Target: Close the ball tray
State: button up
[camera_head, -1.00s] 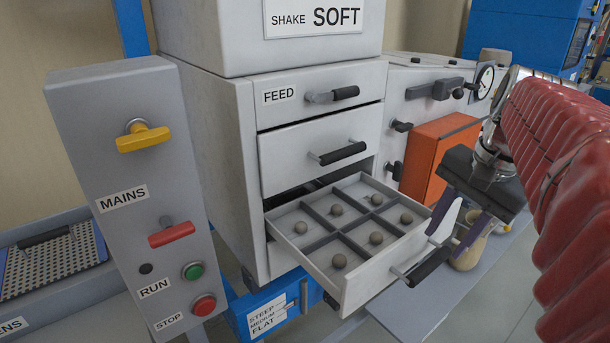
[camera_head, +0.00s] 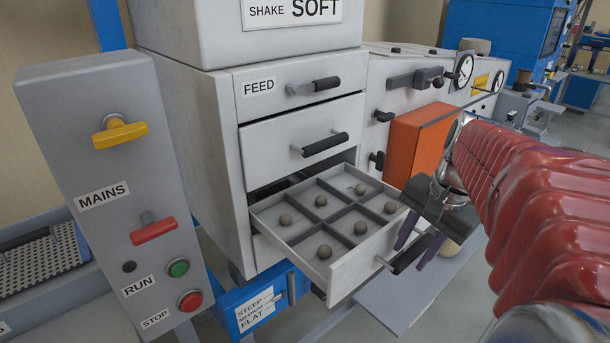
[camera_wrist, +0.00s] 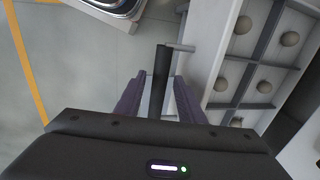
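The ball tray (camera_head: 345,278) is a grey drawer pulled well out of the cabinet, below two shut drawers. My gripper (camera_head: 416,240) reaches down at this handle from above right. In the wrist view, the handle (camera_wrist: 161,75) lies between my two dark purple fingers, with narrow gaps beside it. The fingers look apart, not clamped. Tray compartments (camera_wrist: 238,44) show at the right there.
The FEED drawer (camera_head: 345,88) and the drawer (camera_head: 270,150) below it are shut. A control panel (camera_head: 95,110) with levers and buttons stands at left. An orange box (camera_head: 415,140) is behind my gripper. A light bench (camera_head: 400,305) lies below the tray.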

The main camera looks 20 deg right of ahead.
grip_shut()
dwell(0.4)
jog(key=shift+w, duration=0.2)
